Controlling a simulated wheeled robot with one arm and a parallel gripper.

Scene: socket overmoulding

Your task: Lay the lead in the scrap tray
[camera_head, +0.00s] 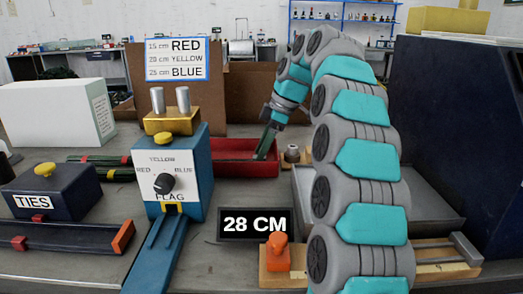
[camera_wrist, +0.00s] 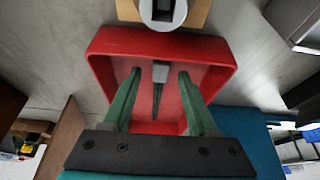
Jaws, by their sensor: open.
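The red scrap tray (camera_head: 232,147) stands in the middle of the bench in the head view, and its red wall (camera_wrist: 105,75) fills the middle of the wrist view. The lead (camera_wrist: 157,98) shows in the wrist view as a grey plug end with a thin dark length, inside the tray. My gripper (camera_wrist: 159,76) is open, with its two green fingers apart on either side of the lead. In the head view my gripper (camera_head: 265,145) reaches down into the tray's right part. The lead is hidden there.
A blue flag box (camera_head: 185,190) with a dial stands left of the tray. A 28 CM display (camera_head: 254,224) and an orange-handled wooden fixture (camera_head: 276,255) are in front. A small round post (camera_head: 292,153) is right of the tray. A navy panel (camera_head: 460,140) bounds the right.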

